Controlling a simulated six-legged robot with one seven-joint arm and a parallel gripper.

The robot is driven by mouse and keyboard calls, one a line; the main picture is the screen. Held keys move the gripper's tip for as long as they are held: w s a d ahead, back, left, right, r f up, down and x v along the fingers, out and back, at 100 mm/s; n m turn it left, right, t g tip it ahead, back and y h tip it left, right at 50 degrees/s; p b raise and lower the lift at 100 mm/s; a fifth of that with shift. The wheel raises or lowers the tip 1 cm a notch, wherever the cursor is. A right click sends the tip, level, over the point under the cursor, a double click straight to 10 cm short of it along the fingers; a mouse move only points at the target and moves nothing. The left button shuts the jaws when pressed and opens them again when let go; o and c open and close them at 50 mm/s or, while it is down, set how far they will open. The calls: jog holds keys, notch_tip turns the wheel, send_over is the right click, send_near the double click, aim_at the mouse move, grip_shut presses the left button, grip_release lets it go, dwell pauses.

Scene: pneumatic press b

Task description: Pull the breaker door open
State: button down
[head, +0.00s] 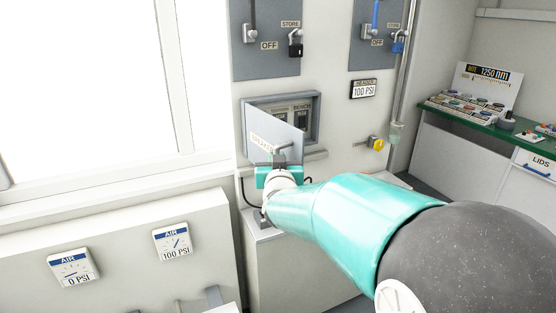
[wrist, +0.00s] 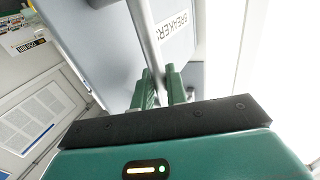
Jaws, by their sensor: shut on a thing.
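The grey breaker door (head: 277,134), with a white breaker label, stands partly open, swung out from its wall box (head: 318,107). Dark switches (head: 300,109) show inside the box above the door. My gripper (head: 280,160) is at the door's lower part, in front of the label's lower right. In the wrist view the door (wrist: 95,35) fills the upper left and middle. A grey bar handle (wrist: 145,38) runs down between the green fingers of my gripper (wrist: 161,88), which is shut on it. My arm and gripper hide the area below the door.
A yellow valve (head: 375,143) and a pressure sign (head: 363,89) are on the wall right of the box. Lever panels (head: 265,60) hang above it. A low white cabinet (head: 120,255) with air gauges stands left. A green-topped bench (head: 460,120) is at the right.

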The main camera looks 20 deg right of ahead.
dwell(0.3)
jog(key=c, duration=1.5)
grip_release()
jog(key=v, duration=1.3)
jog(key=shift+s, duration=0.35)
jog(key=shift+a, duration=0.2)
